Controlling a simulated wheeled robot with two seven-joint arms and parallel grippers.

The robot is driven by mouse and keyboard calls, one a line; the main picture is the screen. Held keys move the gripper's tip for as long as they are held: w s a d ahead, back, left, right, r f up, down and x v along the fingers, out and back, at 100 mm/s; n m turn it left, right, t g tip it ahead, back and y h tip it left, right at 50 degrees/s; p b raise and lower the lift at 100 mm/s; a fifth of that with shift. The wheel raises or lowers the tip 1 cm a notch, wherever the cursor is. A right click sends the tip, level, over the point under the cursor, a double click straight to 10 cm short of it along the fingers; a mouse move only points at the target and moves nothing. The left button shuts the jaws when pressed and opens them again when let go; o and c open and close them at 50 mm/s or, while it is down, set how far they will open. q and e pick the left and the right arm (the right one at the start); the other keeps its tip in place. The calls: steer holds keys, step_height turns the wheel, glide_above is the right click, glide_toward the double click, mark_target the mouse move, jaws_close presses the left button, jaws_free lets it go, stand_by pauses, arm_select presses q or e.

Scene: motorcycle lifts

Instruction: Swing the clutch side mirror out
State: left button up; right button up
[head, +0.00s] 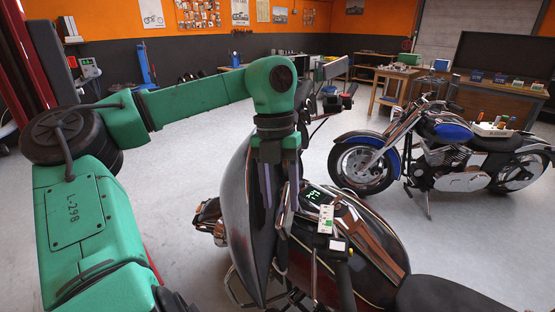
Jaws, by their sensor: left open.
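The near motorcycle has a dark glossy front fairing (238,225), a brown-striped tank (372,245) and a small lit display (313,195). Its handlebar area is partly covered by my left arm. A grey rectangular plate (333,68) above the far handlebar end looks like a mirror head; I cannot tell whether it is the clutch side mirror. No other mirror is clear. My left gripper (282,192) points down, open, over the front of this motorcycle between the fairing and the display. Its fingertips blend into dark parts, and contact cannot be told. My right gripper is not in view.
A blue motorcycle (450,132) stands on the right behind the near one. Wooden workbenches (490,100) with tools stand at the back right. A red post (22,60) rises at the far left. The grey floor (185,175) is clear left of the near motorcycle.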

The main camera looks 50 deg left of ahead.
arm_select(q)
step_height(320, 180, up, 8)
steer(key=a, duration=0.1)
steer(key=shift+w+a, duration=0.25)
